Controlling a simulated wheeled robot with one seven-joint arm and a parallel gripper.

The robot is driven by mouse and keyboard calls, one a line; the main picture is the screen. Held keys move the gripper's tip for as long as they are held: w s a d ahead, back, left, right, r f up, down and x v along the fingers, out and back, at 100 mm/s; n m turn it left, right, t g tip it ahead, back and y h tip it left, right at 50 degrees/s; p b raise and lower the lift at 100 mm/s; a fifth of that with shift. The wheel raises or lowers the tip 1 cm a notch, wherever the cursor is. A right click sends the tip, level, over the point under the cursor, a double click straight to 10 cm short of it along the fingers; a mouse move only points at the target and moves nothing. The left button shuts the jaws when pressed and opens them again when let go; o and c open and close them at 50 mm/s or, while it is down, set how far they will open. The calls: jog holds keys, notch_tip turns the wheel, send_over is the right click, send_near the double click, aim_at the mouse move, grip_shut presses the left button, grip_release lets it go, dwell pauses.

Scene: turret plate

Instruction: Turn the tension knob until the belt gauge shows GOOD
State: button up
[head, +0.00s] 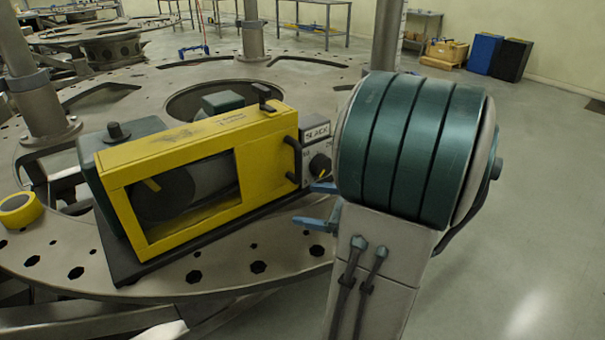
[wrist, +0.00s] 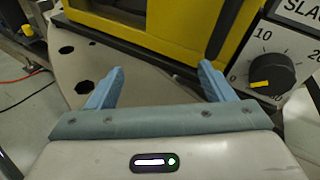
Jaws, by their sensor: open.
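The tension knob (wrist: 266,75) is black with a yellow pointer mark, on a white panel with a dial scale. The knob (head: 320,166) also shows in the head view, at the right end of the yellow machine (head: 200,145). The belt gauge (head: 317,134) above it reads SLACK; in the wrist view its label (wrist: 300,8) is cut off. In the wrist view the yellow pointer sits at the low end of the scale, near 0. My gripper (wrist: 158,88) is open and empty, its blue fingers left of the knob and apart from it. The gripper (head: 318,204) is partly hidden behind my arm in the head view.
The machine stands on a dark base on a round metal plate (head: 60,250) with holes. A black handle (head: 291,160) sticks out beside the panel. A roll of yellow tape (head: 19,210) lies at the plate's left edge. Open floor is at the right.

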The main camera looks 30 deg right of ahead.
jog(key=s+d+m+t+h, duration=0.1)
jog(key=d+m+h, duration=0.1)
jog(key=d, duration=0.2)
jog(key=s+d+f+m+t+h+b, duration=0.1)
jog(key=d+m+t+h, duration=0.1)
jog(key=d+m, duration=0.1)
jog(key=s+d+f+m+t+h, duration=0.1)
jog(key=d+m+h, duration=0.1)
jog(key=d, duration=0.3)
jog(key=shift+s+d+t+b, duration=0.1)
jog(key=shift+d+t+b, duration=0.2)
jog(key=shift+b, duration=0.1)
jog(key=shift+d+m, duration=0.1)
jog(key=shift+m, duration=0.2)
jog(key=w, duration=0.9)
jog(key=w+a, duration=0.1)
jog(key=w, duration=0.3)
jog(key=shift+w+r+p, duration=0.1)
jog(key=shift+w+p, duration=0.2)
jog(key=c, duration=1)
